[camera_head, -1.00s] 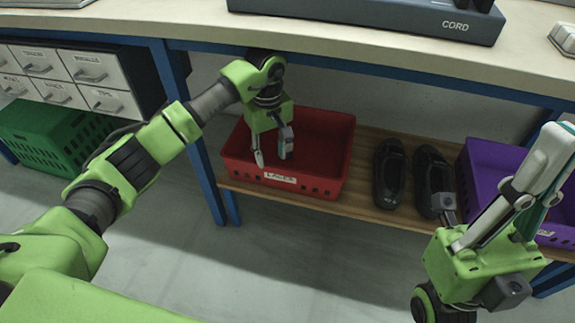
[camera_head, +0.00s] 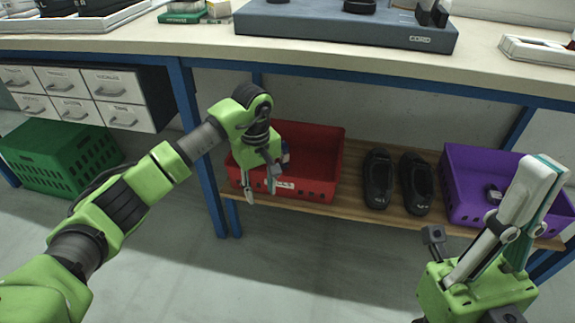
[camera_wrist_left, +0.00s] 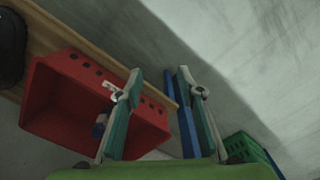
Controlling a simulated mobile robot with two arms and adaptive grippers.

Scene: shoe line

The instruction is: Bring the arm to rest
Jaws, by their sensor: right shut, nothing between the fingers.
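My left gripper (camera_head: 260,193) hangs fingers-down in front of the red bin (camera_head: 320,160) on the low shelf. Its fingers are apart, with nothing between them, and the arm hides the bin's left part. In the left wrist view the open fingers (camera_wrist_left: 160,80) show with the red bin (camera_wrist_left: 60,110) at left. My right gripper (camera_head: 545,165) stands at the right with its fingers pointing up and together, empty. It overlaps the purple bin (camera_head: 465,165) in the picture.
A pair of black shoes (camera_head: 397,183) sits on the wooden shelf (camera_head: 346,205) between the bins. A small bluish item (camera_wrist_left: 100,126) is in the red bin. Blue table legs (camera_head: 196,140) stand left of it. A green crate (camera_head: 60,155) is at far left. Open floor lies in front.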

